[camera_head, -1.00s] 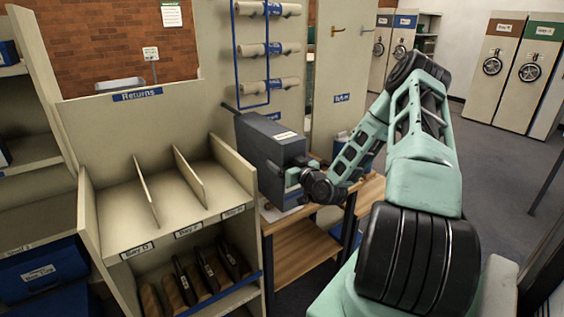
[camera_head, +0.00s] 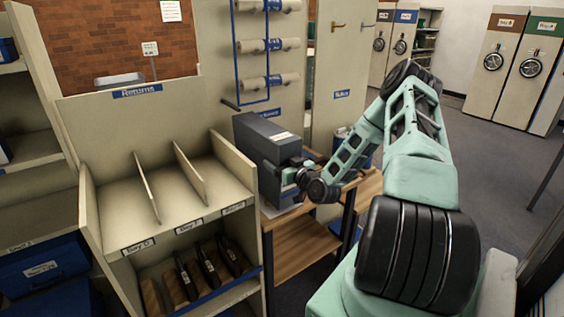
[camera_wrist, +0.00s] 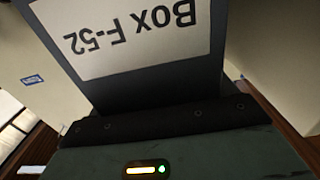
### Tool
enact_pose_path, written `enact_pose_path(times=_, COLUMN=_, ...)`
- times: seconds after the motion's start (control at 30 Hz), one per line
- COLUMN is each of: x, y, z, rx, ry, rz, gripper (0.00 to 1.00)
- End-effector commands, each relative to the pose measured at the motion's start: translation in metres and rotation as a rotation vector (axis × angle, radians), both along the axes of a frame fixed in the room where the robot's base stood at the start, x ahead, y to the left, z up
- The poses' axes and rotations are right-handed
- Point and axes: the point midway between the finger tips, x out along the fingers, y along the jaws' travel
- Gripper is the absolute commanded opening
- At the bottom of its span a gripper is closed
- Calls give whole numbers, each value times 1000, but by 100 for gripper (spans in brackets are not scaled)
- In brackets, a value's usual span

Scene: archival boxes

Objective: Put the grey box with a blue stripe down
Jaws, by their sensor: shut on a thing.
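In the wrist view the box (camera_wrist: 155,90) fills the middle, with a white label reading "Box F-52" upside down. No blue stripe shows on the visible faces. The underside is hidden, so I cannot tell whether it touches what is below.
The returns unit (camera_head: 107,205) stands close to the box's left, with upright dividers and several dark items below. The wooden table (camera_head: 303,250) has a lower shelf. A panel with paper rolls (camera_head: 268,47) stands behind. Open floor (camera_head: 500,180) lies to the right.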

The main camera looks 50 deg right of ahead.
Motion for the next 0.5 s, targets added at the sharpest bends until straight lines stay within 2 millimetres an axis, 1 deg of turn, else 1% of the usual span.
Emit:
enact_pose_path(times=0.2, x=1, y=0, z=-3, rx=-3, ry=-8, rz=1, gripper=29)
enact_pose_path(times=0.23, x=0, y=0, z=-6, rx=1, ry=-1, rz=0, gripper=86)
enact_pose_path(times=0.27, x=0, y=0, z=-5, rx=1, ry=-1, rz=0, gripper=95)
enact_pose_path(times=0.3, x=0, y=0, z=-5, rx=1, ry=-1, rz=0, gripper=100)
enact_pose_path(times=0.5, x=0, y=0, z=-4, rx=0, ry=-1, rz=0, gripper=100)
